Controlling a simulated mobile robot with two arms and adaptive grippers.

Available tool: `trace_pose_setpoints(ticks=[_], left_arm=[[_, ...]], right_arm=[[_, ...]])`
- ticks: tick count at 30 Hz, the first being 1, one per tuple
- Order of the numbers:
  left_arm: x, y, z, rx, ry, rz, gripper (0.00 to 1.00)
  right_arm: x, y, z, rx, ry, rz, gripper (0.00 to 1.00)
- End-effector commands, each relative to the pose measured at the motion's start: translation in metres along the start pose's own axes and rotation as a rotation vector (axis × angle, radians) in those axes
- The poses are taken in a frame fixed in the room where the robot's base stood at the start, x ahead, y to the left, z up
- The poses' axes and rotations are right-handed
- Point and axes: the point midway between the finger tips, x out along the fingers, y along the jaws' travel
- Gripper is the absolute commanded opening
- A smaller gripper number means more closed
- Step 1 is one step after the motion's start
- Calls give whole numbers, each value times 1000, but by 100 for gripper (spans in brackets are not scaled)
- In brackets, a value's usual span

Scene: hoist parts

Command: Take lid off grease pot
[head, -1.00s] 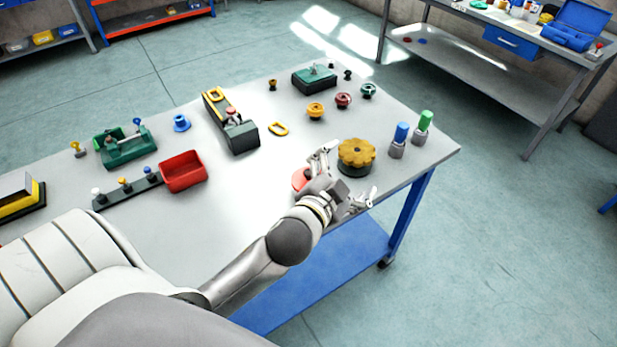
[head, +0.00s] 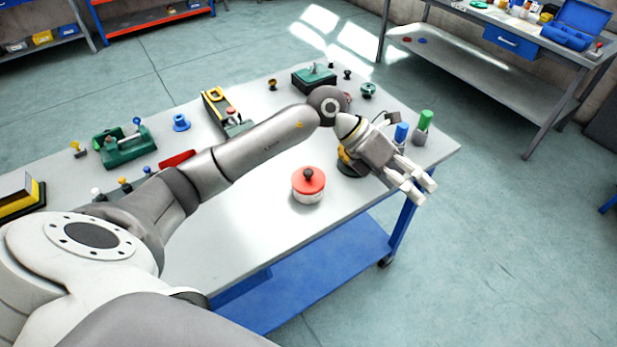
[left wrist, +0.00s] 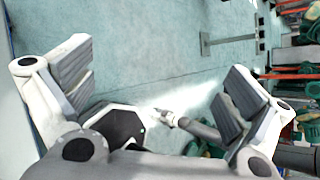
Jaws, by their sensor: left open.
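The grease pot (head: 307,197) is a short white pot standing upright on the grey table. Its red lid (head: 312,184) with a dark round knob (head: 308,174) sits on top of it. My left arm comes in from the left and passes behind the pot. My left gripper (head: 422,190) is to the right of the pot, beyond the table's right part, and apart from the lid. In the left wrist view its two fingers are spread wide with nothing between them (left wrist: 160,88). The pot cannot be made out in that view. My right gripper is not in view.
A yellow wheel-shaped part (head: 346,158) is partly hidden behind my left gripper. Blue-topped (head: 402,132) and green-topped (head: 424,122) bottles stand near the right corner. A red bin (head: 178,160) is mostly covered by my arm. The tabletop (head: 235,235) left of the pot is clear.

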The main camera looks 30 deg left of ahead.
Motion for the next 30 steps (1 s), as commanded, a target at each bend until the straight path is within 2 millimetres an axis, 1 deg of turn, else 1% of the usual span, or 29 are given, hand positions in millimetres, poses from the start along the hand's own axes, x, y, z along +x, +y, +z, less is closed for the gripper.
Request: trace_pose_setpoints(ticks=[1,2,3,5,6,8,9,12,15,18,25,30], left_arm=[[-16,26,-5,18,81,105,100],[-26,40,-10,22,130,164,100],[-41,59,-17,21,195,241,100],[-66,84,-25,10,283,351,100],[-84,97,-30,-3,336,419,100],[-109,114,-36,-27,405,507,100],[-125,122,-40,-46,443,557,100],[-156,135,-47,-86,515,650,100],[-173,142,-52,-114,556,701,100],[-175,148,-58,-125,573,718,100],[-152,168,-77,-126,573,716,100],[-144,175,-84,-123,572,716,100]], right_arm=[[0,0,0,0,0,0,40],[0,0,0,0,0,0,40],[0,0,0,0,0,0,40],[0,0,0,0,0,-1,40],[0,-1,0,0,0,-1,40],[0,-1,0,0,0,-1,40],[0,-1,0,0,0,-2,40],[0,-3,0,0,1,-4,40],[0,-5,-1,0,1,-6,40],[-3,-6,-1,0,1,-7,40],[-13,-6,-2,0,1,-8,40],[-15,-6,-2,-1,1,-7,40]])
